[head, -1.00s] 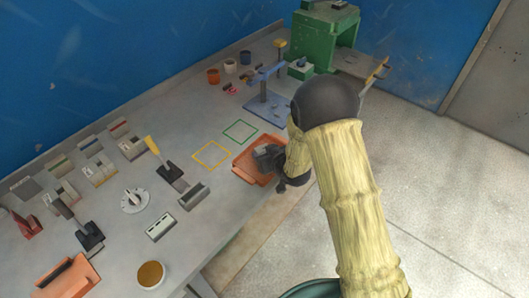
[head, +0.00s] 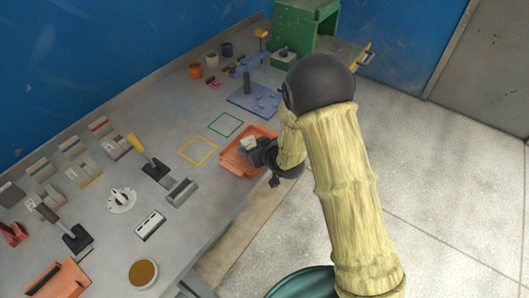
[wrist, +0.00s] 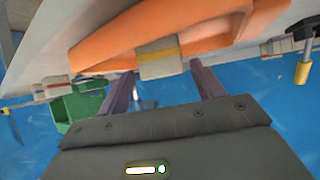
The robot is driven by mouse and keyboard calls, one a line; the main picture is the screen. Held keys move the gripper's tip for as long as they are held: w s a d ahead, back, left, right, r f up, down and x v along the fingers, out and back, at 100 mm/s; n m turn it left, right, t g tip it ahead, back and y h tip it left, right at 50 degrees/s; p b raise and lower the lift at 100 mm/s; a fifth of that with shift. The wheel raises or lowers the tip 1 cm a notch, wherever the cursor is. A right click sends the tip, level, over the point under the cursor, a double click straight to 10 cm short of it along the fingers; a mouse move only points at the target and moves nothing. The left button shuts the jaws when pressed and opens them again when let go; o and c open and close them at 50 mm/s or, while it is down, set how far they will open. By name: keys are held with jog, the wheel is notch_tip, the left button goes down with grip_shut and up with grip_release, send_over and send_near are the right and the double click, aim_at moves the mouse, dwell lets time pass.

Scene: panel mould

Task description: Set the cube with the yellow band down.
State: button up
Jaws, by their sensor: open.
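The cube with the yellow band (wrist: 160,60) is grey-beige and sits at the orange tray (wrist: 100,50) in the wrist view. A small pale patch (head: 248,143) beside my gripper in the head view may be this cube. My gripper (wrist: 163,76) is open. Its two fingers stand apart, one on each side of the cube in the picture, with a gap on both sides; I see no contact. In the head view my gripper (head: 257,152) is low at the right side of the orange tray (head: 233,160) and hides part of it.
A yellow square outline (head: 198,151) and a green one (head: 226,125) lie empty left of the tray. A blue fixture (head: 252,97) stands behind. Levers, a white dial (head: 121,200) and several banded blocks fill the left. The bench's front edge is close to the tray.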

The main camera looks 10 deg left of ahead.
jog(key=b+v, duration=0.1)
jog(key=v, duration=0.8)
jog(key=shift+s, duration=0.2)
jog(key=shift+w+r, duration=0.1)
jog(key=s+d+r+m+g+h, duration=0.15)
jog(key=d+m+h, duration=0.35)
jog(key=d, duration=1.1)
jog(key=s+d+r+m+g+h, duration=0.3)
jog(key=s+d+g, duration=0.1)
jog(key=s+d, duration=0.6)
jog(key=shift+s+r+m, duration=0.3)
jog(key=shift+s+m, duration=0.1)
jog(key=shift+s, duration=0.4)
